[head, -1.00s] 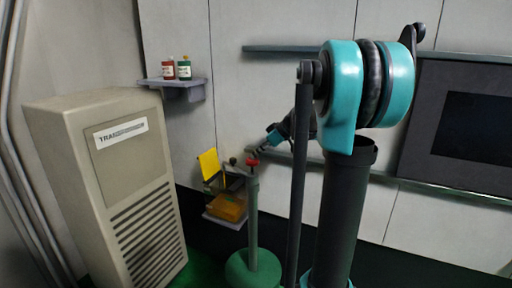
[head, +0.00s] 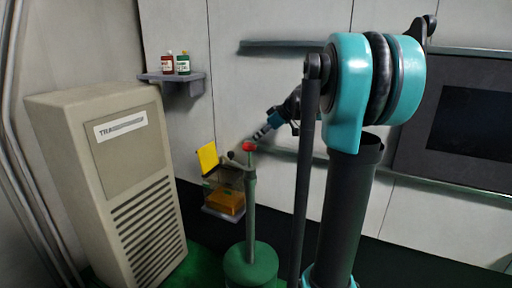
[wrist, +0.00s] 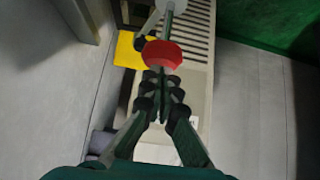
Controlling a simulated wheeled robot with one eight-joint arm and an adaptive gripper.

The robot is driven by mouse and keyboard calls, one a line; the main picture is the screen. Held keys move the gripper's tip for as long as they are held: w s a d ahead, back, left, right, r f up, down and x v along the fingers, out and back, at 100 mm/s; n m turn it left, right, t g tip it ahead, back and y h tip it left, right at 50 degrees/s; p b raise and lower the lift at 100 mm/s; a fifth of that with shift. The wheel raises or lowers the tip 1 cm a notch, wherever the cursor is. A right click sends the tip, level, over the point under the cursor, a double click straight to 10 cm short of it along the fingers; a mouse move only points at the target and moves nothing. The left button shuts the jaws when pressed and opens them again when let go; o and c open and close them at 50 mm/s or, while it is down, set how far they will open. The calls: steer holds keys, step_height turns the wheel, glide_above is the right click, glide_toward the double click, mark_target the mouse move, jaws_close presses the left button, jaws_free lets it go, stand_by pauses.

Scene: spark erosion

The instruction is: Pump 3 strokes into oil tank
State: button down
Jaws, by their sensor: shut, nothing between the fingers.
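The green hand pump (head: 251,215) stands on a round base, with a red knob (head: 249,146) on top of a thin rod that shows above the column. The red knob also shows in the wrist view (wrist: 162,54), just beyond my fingertips. My gripper (head: 261,134) is shut and empty, beside and slightly above the knob; I cannot tell whether it touches. In the wrist view its fingers (wrist: 160,84) are together. The oil tank (head: 226,201), a clear box with orange oil low inside, sits behind the pump with its yellow lid (head: 208,157) raised.
A beige vented cabinet (head: 112,170) stands at the left. A dark screen panel (head: 462,125) is at the right. Rails run along the wall behind my arm.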

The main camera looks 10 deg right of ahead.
steer(key=v, duration=0.8)
steer(key=shift+f, duration=0.1)
step_height(320, 180, up, 5)
stand_by(0.6)
steer(key=x, duration=0.9)
steer(key=f, duration=0.3)
steer(key=shift+w+a+f, duration=0.2)
steer(key=shift+a+f, duration=0.05)
steer(key=shift+f, duration=0.6)
steer(key=shift+f, duration=0.1)
